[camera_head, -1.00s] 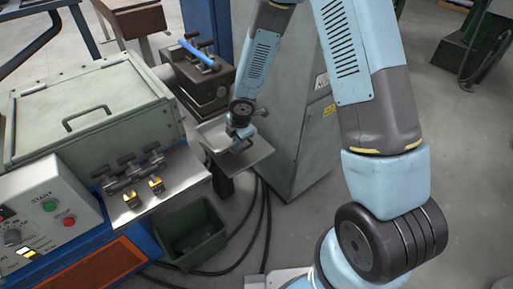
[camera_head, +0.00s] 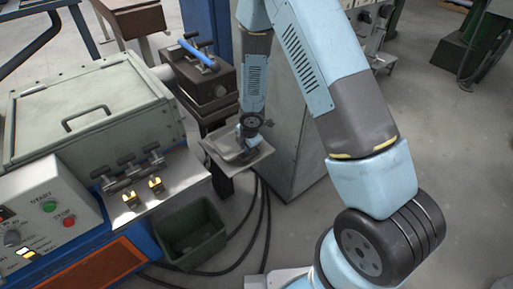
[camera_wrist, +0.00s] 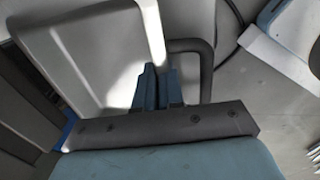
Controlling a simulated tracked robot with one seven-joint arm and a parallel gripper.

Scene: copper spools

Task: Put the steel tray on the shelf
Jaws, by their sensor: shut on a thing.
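The steel tray (camera_wrist: 90,50) is a pale, shallow, round-cornered metal tray. It fills the upper left of the wrist view, with a dark bent handle (camera_wrist: 208,65) beside its wall. My gripper (camera_wrist: 157,80) is shut, its two blue fingers closed at the tray's side wall. In the head view the tray (camera_head: 222,146) is small and partly hidden behind my gripper (camera_head: 243,150). It is over or on a small flat grey plate (camera_head: 258,156) beside the grey cabinet; I cannot tell whether they touch. I cannot tell for certain which surface is the shelf.
A grey-green machine (camera_head: 85,105) with a lid handle and a control box (camera_head: 45,205) stands at left. A dark block with a blue-handled clamp (camera_head: 200,75) stands behind. A tall grey cabinet (camera_head: 300,150) is close at right. Cables lie on the floor.

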